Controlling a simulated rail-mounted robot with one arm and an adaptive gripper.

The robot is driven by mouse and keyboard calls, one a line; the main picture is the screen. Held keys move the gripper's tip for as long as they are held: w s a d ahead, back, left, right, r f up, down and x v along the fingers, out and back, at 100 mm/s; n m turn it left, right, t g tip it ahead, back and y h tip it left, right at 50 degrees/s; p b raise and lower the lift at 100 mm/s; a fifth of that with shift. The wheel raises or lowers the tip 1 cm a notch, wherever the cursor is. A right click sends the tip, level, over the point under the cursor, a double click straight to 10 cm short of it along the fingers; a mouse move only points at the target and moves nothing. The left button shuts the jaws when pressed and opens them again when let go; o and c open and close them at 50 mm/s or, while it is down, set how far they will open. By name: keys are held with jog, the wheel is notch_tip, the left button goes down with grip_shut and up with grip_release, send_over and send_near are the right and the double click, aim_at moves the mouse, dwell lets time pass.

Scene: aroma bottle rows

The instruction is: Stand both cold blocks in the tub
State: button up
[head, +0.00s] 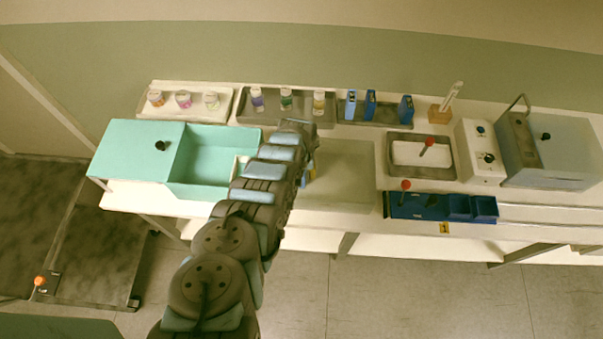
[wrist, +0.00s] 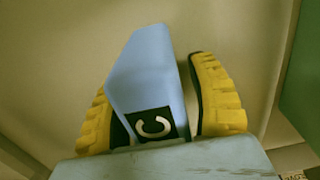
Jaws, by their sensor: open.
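A light blue block marked C (wrist: 150,85) stands between the yellow fingers of my gripper (wrist: 160,110) in the wrist view. The fingers are open, with a narrow gap at the block's right side. In the head view my arm hides most of the gripper and block; a little blue and yellow shows just right of the teal tub (head: 215,191). The tub's lid (head: 135,150) covers its left part; its right part is open, with no block visible inside. Blue upright pieces (head: 351,104), (head: 370,104), (head: 406,108) stand in the rear tray; I cannot tell whether they are cold blocks.
Small bottles (head: 257,99) stand in rear trays. A metal basin (head: 448,172) holds a red-knobbed tool, with a blue rack (head: 425,213) before it. A white control box (head: 482,152) and a grey bath (head: 570,170) stand right. The bench right of my arm (head: 350,170) is clear.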

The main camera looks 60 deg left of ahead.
jog(key=shift+r, duration=5.9)
